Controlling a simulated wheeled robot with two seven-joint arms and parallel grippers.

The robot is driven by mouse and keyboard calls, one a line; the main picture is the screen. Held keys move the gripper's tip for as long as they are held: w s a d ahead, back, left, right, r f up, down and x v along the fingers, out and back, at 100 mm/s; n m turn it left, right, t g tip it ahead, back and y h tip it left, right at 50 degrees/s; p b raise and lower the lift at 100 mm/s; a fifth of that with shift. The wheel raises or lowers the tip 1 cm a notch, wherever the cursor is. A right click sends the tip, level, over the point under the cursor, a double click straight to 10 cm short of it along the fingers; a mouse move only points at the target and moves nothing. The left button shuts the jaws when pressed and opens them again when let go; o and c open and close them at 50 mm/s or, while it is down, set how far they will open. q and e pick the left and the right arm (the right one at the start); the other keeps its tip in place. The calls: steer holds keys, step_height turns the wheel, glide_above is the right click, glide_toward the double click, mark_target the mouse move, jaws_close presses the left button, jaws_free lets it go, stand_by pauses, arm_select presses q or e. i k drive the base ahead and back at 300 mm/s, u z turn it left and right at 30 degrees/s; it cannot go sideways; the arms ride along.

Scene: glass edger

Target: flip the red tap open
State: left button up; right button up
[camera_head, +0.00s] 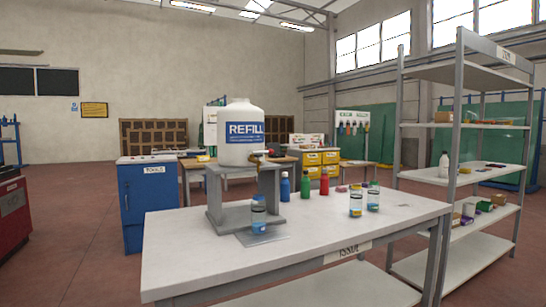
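A white jug labelled REFILL (241,135) stands on a grey stand (214,192) on the ISSUE table. A small dark tap with a reddish part (258,154) sticks out low on the jug's right side. It is too small to tell how its handle is set. Neither of my grippers is in view.
A grey shelf rack (459,130) stands at right, a blue tool cabinet (135,205) at left. The table's front is clear.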

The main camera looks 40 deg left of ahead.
mark_target(271, 151)
steer(key=u, duration=0.25)
steer(key=i, duration=0.8)
steer(key=u, duration=0.6)
